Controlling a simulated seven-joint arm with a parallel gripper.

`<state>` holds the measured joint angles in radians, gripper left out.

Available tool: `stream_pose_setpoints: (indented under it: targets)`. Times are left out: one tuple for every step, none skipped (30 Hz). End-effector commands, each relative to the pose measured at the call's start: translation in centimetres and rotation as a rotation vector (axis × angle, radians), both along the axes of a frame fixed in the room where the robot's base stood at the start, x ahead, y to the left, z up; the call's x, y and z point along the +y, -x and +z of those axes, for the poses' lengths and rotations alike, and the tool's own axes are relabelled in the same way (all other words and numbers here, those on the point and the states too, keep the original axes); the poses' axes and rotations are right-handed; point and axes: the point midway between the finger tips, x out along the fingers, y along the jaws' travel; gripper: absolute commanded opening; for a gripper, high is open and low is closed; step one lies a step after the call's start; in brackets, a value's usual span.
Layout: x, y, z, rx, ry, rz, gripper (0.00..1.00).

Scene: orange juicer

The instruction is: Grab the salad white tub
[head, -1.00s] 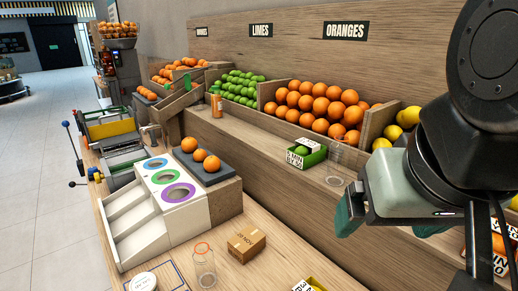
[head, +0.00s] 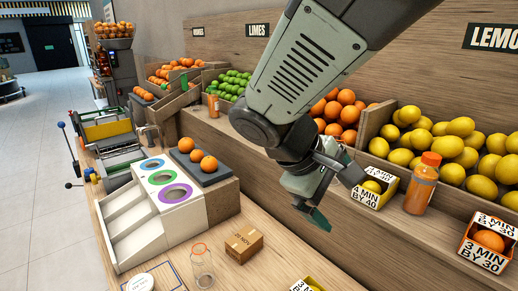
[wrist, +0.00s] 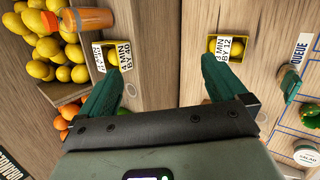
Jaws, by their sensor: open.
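The white salad tub (head: 142,282) stands at the bottom left of the head view, cut by the picture's lower edge, with its round lid showing. In the wrist view the tub (wrist: 307,156) is at the lower right edge, with a "SALAD" label. My gripper (head: 317,212) is open and empty. It hangs above the counter, to the right of and higher than the tub. In the wrist view the two green fingers of my gripper (wrist: 164,75) are spread apart with nothing between them.
A clear bottle with an orange rim (head: 202,266) and a cardboard box (head: 244,243) stand right of the tub. A white dispenser (head: 170,190) is behind it. A yellow box (head: 312,285) is at the bottom edge. An orange juice bottle (head: 421,184) stands on the shelf.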

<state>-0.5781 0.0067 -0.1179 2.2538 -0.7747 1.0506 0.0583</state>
Motion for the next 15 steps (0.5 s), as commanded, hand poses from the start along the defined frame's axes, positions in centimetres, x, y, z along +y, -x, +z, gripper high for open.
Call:
stream_pose_setpoints:
  targets:
    - [1.6,-1.5,-1.2,0.026,0.095,0.088,0.99]
    - [2.5,-2.4,-1.7,0.033,0.152,0.139,0.99]
    - [3.7,-3.6,-2.4,0.039,0.23,0.206,0.99]
    - [4.8,-4.5,-2.9,0.042,0.287,0.261,0.99]
    - [5.9,-5.3,-3.5,0.044,0.343,0.314,0.99]
    - [7.6,-6.2,-4.3,0.042,0.421,0.39,0.99]
    - [9.0,-7.0,-4.9,0.038,0.478,0.446,0.99]
    - [10.4,-7.6,-5.6,0.033,0.534,0.503,0.99]
    - [12.4,-8.3,-6.5,0.022,0.61,0.58,0.99]
    - [14.0,-8.7,-7.3,0.012,0.666,0.64,0.99]
    - [15.7,-9.1,-8.1,0.0,0.721,0.701,0.99]
    - [18.1,-9.4,-9.2,-0.019,0.796,0.783,0.99]
    - [19.9,-9.5,-10.1,-0.035,0.851,0.846,0.99]
    - [21.7,-9.5,-11.1,-0.053,0.904,0.91,0.99]
    - [24.3,-9.3,-12.4,-0.08,0.976,0.994,0.99]
